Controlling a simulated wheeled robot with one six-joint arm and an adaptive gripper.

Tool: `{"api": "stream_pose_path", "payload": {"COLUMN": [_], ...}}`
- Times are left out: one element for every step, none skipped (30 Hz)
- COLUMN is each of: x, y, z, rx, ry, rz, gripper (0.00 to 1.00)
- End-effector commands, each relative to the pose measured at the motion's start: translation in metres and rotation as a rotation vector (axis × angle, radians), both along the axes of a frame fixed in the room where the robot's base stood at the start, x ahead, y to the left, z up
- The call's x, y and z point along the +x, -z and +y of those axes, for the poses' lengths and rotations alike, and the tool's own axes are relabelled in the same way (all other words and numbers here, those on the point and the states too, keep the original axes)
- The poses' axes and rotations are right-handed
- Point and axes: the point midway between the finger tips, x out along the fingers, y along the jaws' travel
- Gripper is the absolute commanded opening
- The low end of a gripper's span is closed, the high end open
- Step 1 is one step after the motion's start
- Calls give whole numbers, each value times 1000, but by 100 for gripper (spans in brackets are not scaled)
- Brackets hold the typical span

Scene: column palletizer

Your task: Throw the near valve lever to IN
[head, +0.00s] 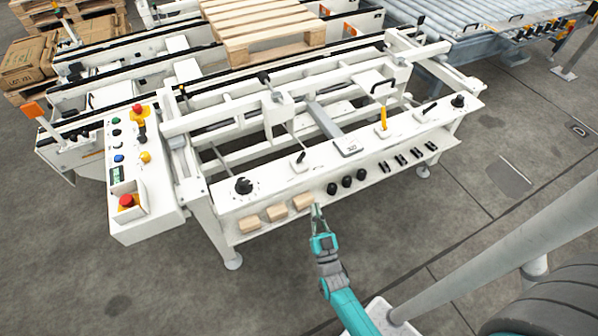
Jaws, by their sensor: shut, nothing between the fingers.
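The white panel (264,205) of the machine carries several controls along its top. A small black lever (300,157) on a white plate stands left of centre. A yellow lever (383,118) stands upright further right, and another black lever (430,108) leans near the right end. I cannot tell from labels which is the near valve lever, and IN markings are too small to read. My gripper (316,209) is shut and empty, at the panel's front edge, beside the rightmost wooden block (302,201), apart from all the levers.
Wooden blocks, black round knobs (347,181) and black clips (416,153) line the front shelf. A dial knob (243,186) sits at the panel's left end. A button box (140,180) stands left. Open floor (440,215) lies right of my arm.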

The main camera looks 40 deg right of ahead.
Motion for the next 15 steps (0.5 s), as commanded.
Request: {"api": "stream_pose_path", "payload": {"x": [2, 3, 4, 4, 4, 4, 4, 4, 4, 4, 4, 4, 4, 5, 6], "y": [0, 0, 0, 0, 0, 0, 0, 0, 0, 0, 0, 0, 0, -1, -2], "z": [-2, -3, -4, -4, -4, -4, -4, -4, -4, -3, -3, -4, -4, -4, -5], "rx": [-1, -1, -1, -3, -3, -3, -3, -3, -3, -3, -3, -3, -3, -3, -3], "ry": [4, 5, 6, 7, 7, 7, 7, 7, 7, 7, 7, 7, 7, 7, 7], "rz": [-4, -6, -7, -7, -7, -7, -7, -7, -7, -7, -7, -7, -7, -7, -8], "gripper": [0, 0, 0, 0, 0, 0, 0, 0, 0, 0, 0, 0, 0, 0, 0]}}
